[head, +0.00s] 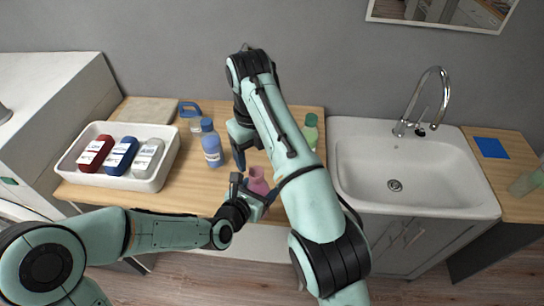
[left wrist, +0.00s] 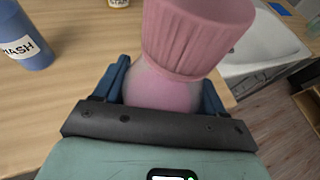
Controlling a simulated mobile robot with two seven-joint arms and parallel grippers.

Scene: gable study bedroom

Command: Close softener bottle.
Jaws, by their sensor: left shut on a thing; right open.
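The pink softener bottle (head: 257,182) stands near the front edge of the wooden counter (head: 185,180). My left gripper (head: 255,191) is shut on it from the front. In the left wrist view, the pale pink rounded body (left wrist: 160,90) sits between the blue fingers, with a darker pink ridged part (left wrist: 195,38), which looks like a cap, above it. I cannot tell whether this part is fully seated. My right gripper (head: 243,157) is open above and behind the bottle, fingers pointing down. My right arm partly hides it, and nothing shows in it.
A white tray (head: 66,164) with red, blue and grey bottles stands at left. A blue bottle (head: 211,146) stands left of my right gripper, a green bottle (head: 311,130) behind my right arm. A blue-handled container (head: 190,112) is at the back. The sink (head: 420,185) is right.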

